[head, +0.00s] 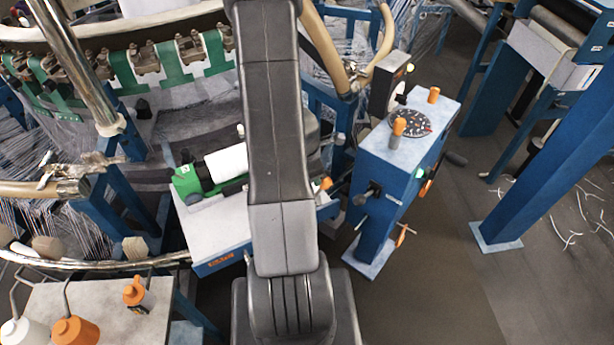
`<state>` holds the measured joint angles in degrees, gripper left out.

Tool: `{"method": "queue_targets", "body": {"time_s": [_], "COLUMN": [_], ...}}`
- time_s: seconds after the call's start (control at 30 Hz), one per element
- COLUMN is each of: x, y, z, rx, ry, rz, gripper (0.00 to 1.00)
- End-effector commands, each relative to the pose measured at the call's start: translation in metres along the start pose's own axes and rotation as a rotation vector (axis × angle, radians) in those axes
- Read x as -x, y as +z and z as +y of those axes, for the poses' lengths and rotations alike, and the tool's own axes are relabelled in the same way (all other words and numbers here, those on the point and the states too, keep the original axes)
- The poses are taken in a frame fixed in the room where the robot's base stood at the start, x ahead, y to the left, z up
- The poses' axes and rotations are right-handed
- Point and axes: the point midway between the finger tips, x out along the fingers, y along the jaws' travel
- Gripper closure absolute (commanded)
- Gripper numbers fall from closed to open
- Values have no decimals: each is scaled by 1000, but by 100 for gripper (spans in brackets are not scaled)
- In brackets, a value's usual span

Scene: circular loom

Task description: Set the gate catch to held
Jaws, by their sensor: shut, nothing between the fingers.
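I cannot single out the gate catch with certainty. Metal fittings (66,181) sit at the end of a tan rail at left. Another metal fitting (356,75) sits on a tan tube right of my arm. My arm crosses the middle of the view; my gripper does not show.
A white-topped table with a green-ended roll (188,184) stands left of my arm. The loom's rings fill the upper left. A blue frame (545,150) stands at right. Floor (450,285) is clear at lower right.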

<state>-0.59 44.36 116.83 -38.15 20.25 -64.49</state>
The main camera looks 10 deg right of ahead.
Motion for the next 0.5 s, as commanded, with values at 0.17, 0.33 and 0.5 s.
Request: {"method": "queue_targets", "body": {"time_s": [0.17, 0.33, 0.5], "x": [-4, -6, -7], "y": [10, 15, 18], "z": [-2, -3, -4], "rx": [-1, -2, -3], "ry": [0, -2, -5], "rz": [0, -1, -3], "gripper": [100, 100, 100]}}
